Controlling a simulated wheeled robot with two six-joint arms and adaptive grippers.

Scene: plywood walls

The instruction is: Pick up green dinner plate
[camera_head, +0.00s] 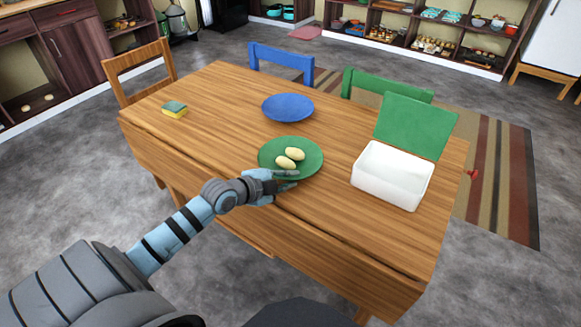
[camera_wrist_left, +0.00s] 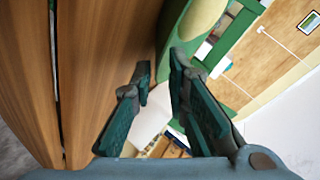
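The green dinner plate (camera_head: 308,165) lies on the wooden table (camera_head: 200,105), with two pale potato-like items (camera_head: 290,157) on it. My left gripper (camera_head: 295,180) is at the plate's near edge, its fingers open and pointing right in the head view. It overlaps the plate's near rim there. In the left wrist view, the two fingers (camera_wrist_left: 160,64) are apart, and the plate's green rim (camera_wrist_left: 172,22) shows just beyond their tips. I cannot tell whether a finger touches the plate. My right gripper is not in view.
A blue plate (camera_head: 288,107) lies behind the green one. A white box (camera_head: 393,177) with an open green lid (camera_head: 415,125) stands to the right. A sponge (camera_head: 174,109) is at the far left. Chairs (camera_head: 280,60) stand around the table.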

